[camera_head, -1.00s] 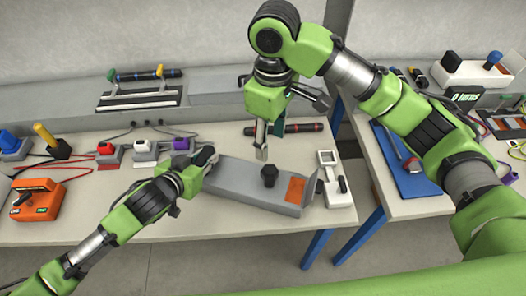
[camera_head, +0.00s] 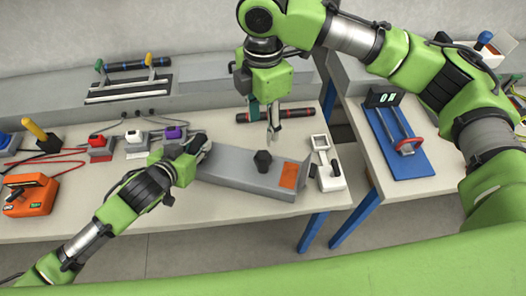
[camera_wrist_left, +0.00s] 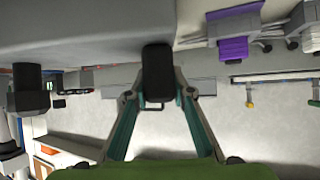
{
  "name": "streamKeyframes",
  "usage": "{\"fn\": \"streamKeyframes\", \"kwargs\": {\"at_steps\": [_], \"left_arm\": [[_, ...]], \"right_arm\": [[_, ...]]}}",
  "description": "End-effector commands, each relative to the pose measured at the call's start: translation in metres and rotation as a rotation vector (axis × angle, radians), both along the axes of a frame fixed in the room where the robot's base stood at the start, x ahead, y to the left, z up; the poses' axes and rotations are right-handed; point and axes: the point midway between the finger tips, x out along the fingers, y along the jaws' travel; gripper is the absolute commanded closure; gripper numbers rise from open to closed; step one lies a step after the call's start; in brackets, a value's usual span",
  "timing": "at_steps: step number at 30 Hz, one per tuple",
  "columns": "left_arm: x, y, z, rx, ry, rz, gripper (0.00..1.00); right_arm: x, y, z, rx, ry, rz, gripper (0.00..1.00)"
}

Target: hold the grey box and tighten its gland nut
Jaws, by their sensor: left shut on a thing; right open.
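My left gripper (camera_head: 201,149) is at the box's left end. In the left wrist view its fingers are closed on a black piece (camera_wrist_left: 157,72) beside the box. My right gripper (camera_head: 263,128) points down, open and empty, behind and above the nut, apart from it.
A white device (camera_head: 331,178) stands just right of the box. A dark red-banded rod (camera_head: 300,113) lies behind. Small red, white and purple switches (camera_head: 176,134) stand left of my left gripper. A blue board (camera_head: 402,160) lies on the right table, across a gap.

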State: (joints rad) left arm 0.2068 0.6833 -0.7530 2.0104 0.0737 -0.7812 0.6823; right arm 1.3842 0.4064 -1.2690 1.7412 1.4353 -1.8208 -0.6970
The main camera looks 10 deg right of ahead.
Motion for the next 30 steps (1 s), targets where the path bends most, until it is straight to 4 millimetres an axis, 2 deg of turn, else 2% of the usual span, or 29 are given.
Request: {"fn": "streamKeyframes", "kwargs": {"at_steps": [5,18,24,30], "left_arm": [[0.0,0.0,-0.001,0.001,0.002,0.001,0.95],[0.0,0.0,-0.001,0.001,0.002,0.001,0.95],[0.0,0.0,-0.001,0.001,0.002,0.001,0.95],[0.0,0.0,-0.001,0.001,0.002,0.001,0.95]], "right_arm": [[-0.001,-0.001,-0.018,-0.002,0.004,0.014,0.54],[-0.001,0.0,-0.1,-0.001,0.003,0.012,0.54],[0.0,0.0,-0.117,0.0,0.001,0.011,0.54],[0.0,0.0,-0.12,0.0,0.001,0.012,0.54]]}}
